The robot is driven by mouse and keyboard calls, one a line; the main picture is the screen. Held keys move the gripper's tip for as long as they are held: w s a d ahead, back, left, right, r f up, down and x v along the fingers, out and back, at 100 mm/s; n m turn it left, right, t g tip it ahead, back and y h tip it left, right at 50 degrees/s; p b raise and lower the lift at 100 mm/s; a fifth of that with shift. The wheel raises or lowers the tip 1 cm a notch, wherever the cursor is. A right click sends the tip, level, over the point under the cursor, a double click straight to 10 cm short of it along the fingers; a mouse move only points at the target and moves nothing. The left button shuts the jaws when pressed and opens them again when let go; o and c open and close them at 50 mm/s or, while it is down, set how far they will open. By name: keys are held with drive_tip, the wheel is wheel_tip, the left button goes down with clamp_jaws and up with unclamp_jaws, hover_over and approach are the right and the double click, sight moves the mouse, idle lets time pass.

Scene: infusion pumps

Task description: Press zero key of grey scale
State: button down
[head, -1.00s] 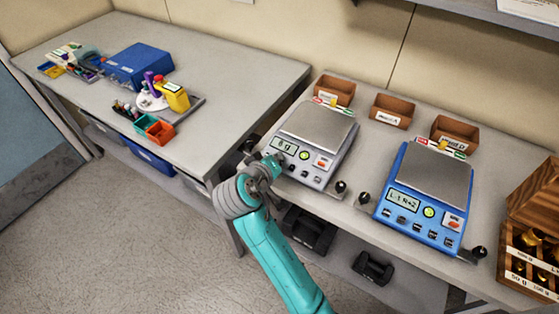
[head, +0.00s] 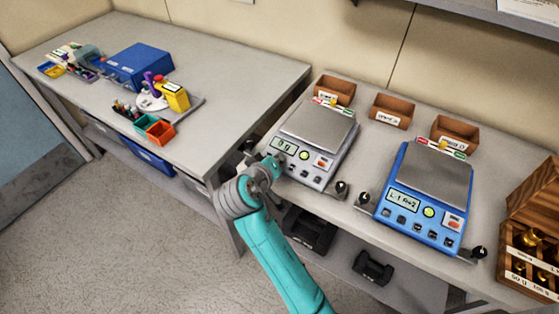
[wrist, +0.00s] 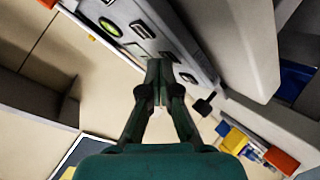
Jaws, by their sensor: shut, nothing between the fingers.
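The grey scale (head: 316,138) stands on the right-hand bench, with a flat metal pan, a small display (head: 285,146), a round green key (head: 304,155), an orange-and-white key (head: 321,162) and smaller dark keys. My gripper (head: 274,166) is at the front left of this scale, over the lower left of its panel, and hides part of it. In the wrist view my gripper (wrist: 157,66) is shut and empty, its fingertips at the edge of the scale's key panel (wrist: 165,35). I cannot tell whether the tips touch a key.
A blue scale (head: 428,195) stands to the right. Small wooden boxes (head: 391,111) line the back, and a wooden weight case (head: 530,245) is at far right. Black knobs (head: 341,187) stick out at the scales' front corners. A second bench (head: 215,85) stands left across a gap.

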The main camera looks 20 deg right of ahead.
drive_tip(key=shift+r, duration=0.15)
drive_tip(key=shift+s+a+r, duration=0.15)
drive_tip(key=shift+r, duration=0.45)
drive_tip(key=shift+r, duration=0.1)
drive_tip(key=r, duration=0.3)
drive_tip(key=a+r, duration=0.1)
drive_tip(key=shift+s+r, duration=0.3)
drive_tip(key=shift+s, duration=0.1)
idle(0.7)
